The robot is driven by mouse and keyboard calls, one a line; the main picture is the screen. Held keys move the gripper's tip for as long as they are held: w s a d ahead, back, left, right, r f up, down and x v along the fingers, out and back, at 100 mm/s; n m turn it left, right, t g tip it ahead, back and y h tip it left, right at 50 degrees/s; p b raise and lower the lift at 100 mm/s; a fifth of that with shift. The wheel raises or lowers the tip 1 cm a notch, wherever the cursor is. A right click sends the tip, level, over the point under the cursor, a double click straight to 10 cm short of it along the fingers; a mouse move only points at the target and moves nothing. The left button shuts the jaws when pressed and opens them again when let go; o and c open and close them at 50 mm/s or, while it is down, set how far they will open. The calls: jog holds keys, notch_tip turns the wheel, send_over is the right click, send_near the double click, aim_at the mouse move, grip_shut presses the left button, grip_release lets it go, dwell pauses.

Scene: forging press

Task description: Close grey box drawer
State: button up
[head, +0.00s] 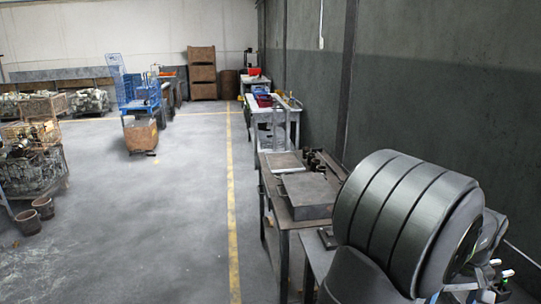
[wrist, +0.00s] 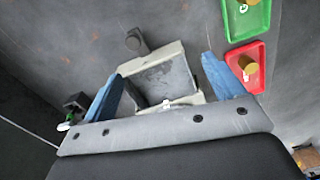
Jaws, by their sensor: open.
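In the wrist view, a light grey box-like drawer (wrist: 186,57) with pale rims and a darker interior lies beyond my gripper (wrist: 162,65). Its pale near edge shows between the two blue fingers. The fingers are spread wide, with nothing held between them. I cannot tell whether either finger touches the drawer. The lower part of the drawer is hidden behind the gripper's grey front plate. In the head view, the drawer and gripper cannot be made out clearly; my dark ribbed arm covers the lower right.
In the head view, a workbench (head: 275,187) carries a flat grey box (head: 307,195). Open floor lies left.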

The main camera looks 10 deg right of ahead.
jog(key=c, duration=1.1)
jog(key=shift+s+f, duration=0.15)
jog(key=shift+s, duration=0.05)
jog(key=c, duration=0.3)
jog(key=s+d+f+m+t, duration=0.1)
jog(key=m, duration=0.1)
jog(key=s+d+f+m+t+y, duration=0.1)
jog(key=s+m+t, duration=0.1)
jog(key=m, duration=0.1)
jog(key=s+d+f+m+t, duration=0.1)
jog(key=s+m, duration=0.1)
jog(key=m, duration=0.1)
jog(key=shift+s+d+f+t+y, duration=0.2)
jog(key=shift+f+t+y, duration=0.1)
jog(key=shift+y, duration=0.1)
grip_shut()
jog(key=s+d+m+t+h, duration=0.2)
jog(key=s+d+m+t, duration=0.35)
jog(key=m, duration=0.25)
jog(key=shift+g, duration=0.35)
jog(key=x, duration=0.9)
jog(key=shift+a+f, duration=0.4)
jog(key=w, duration=0.2)
jog(key=shift+w, duration=1.05)
